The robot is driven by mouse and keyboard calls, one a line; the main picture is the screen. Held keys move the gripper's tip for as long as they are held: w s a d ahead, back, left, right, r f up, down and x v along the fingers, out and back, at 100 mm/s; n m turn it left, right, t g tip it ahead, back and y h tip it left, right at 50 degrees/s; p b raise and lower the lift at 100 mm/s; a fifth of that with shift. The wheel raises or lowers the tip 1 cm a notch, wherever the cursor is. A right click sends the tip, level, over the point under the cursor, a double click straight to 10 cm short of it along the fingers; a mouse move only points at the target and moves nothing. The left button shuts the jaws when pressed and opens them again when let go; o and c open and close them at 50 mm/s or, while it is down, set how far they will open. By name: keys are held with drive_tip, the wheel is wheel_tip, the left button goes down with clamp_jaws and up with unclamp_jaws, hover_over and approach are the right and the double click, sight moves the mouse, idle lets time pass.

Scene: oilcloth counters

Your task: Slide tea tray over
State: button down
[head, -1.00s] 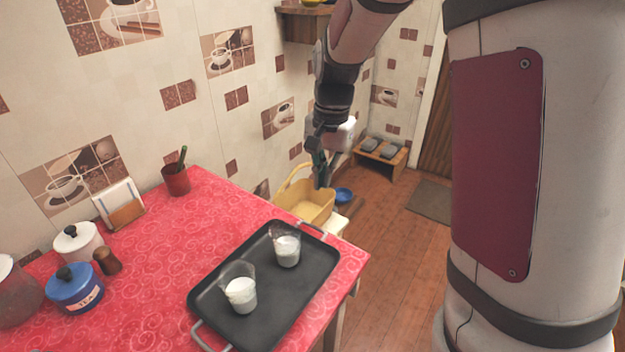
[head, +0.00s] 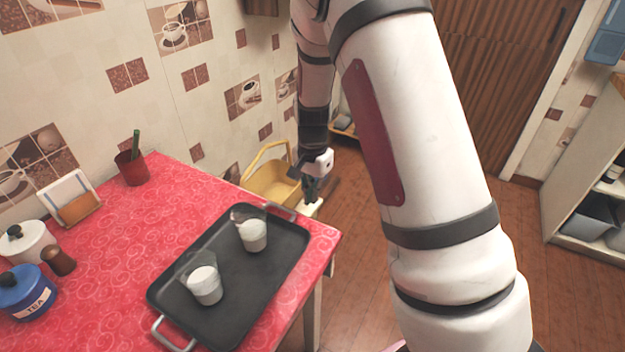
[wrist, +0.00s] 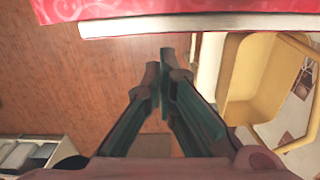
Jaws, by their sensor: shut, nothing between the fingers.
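The black tea tray (head: 215,322) lies on the red patterned counter (head: 110,215), near its right edge. It has a metal handle at each end, and two glasses with white contents, a nearer one (head: 205,286) and a farther one (head: 253,236), stand upright on it. My gripper (head: 311,198) is past the counter's far right corner, beyond the tray's far handle (head: 281,211) and apart from it. In the wrist view my gripper's fingers (wrist: 166,66) are together and empty, over the floor beside the counter edge. The tray does not show in the wrist view.
A yellow basket (head: 272,186) stands beyond the counter, close left of my gripper; it also shows in the wrist view (wrist: 262,75). A blue tea tin (head: 27,292), white pot, brown shaker, napkin holder and red cup (head: 132,168) stand on the left. Floor right of the counter is clear.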

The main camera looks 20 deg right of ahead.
sight(201, 325)
drive_tip(key=shift+s+a+f, duration=0.1)
drive_tip(key=shift+s+a, duration=0.45)
drive_tip(key=shift+a, duration=0.3)
drive_tip(key=shift+s+a, duration=0.55)
drive_tip(key=shift+a, duration=0.3)
drive_tip(key=s+a+p, duration=0.4)
drive_tip(key=s+a, duration=0.2)
drive_tip(key=a, duration=0.3)
drive_tip(key=s+a+p, duration=0.5)
drive_tip(key=s+a, duration=0.1)
drive_tip(key=a, duration=0.3)
drive_tip(key=s+a+p, duration=0.4)
drive_tip(key=s+a, duration=0.2)
drive_tip(key=a, duration=0.3)
drive_tip(key=shift+a+p, duration=0.3)
drive_tip(key=shift+p, duration=0.05)
drive_tip(key=shift+a, duration=0.25)
